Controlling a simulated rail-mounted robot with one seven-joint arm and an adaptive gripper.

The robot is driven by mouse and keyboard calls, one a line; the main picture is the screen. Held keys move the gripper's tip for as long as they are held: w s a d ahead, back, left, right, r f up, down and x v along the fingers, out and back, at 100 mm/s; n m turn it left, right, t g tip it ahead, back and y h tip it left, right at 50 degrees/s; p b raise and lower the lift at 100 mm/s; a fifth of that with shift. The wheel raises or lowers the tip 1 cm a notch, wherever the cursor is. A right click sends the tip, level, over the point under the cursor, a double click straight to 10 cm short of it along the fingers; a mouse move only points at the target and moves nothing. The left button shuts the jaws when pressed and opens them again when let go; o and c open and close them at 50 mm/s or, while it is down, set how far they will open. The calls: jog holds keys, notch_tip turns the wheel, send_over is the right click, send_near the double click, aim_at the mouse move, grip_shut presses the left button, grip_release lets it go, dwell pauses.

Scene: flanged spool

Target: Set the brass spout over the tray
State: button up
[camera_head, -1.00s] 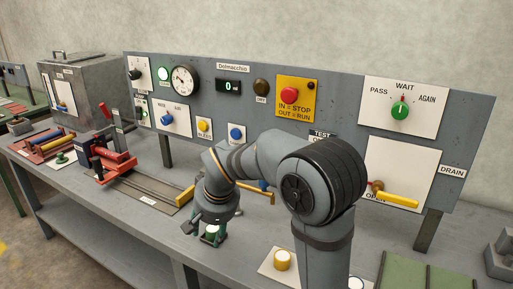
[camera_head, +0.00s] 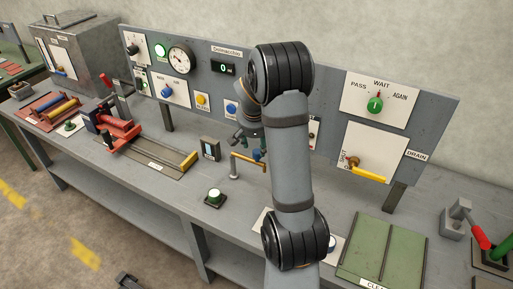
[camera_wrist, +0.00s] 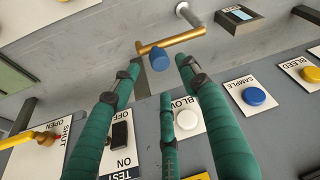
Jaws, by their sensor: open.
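The brass spout (camera_head: 248,160) is a horizontal pipe on a short grey post, with a blue knob on it. In the wrist view the spout (camera_wrist: 168,42) crosses ahead of my fingers, its blue knob (camera_wrist: 159,61) in line with the gap between them. My gripper (camera_wrist: 160,72) is open and empty, its green fingers apart. In the head view it is above and behind the spout near the panel, partly hidden by my arm. A long grey tray-like bed (camera_head: 150,158) with a yellow bar lies left of the spout; I cannot tell if it is the tray.
The grey panel (camera_head: 215,105) with buttons and dials stands behind. A small box with a screen (camera_head: 210,149) is left of the spout, and a lit button (camera_head: 214,197) is in front. A green tray-like plate (camera_head: 385,250) and a red-handled lever (camera_head: 480,237) are at right.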

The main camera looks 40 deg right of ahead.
aim_at(257, 151)
jog(key=x, duration=0.6)
jog(key=shift+c, duration=1.4)
jog(key=shift+r, duration=0.1)
jog(key=c, duration=0.4)
jog(key=shift+w+r, duration=0.1)
jog(key=c, duration=0.4)
jog(key=shift+w, duration=0.1)
grip_shut()
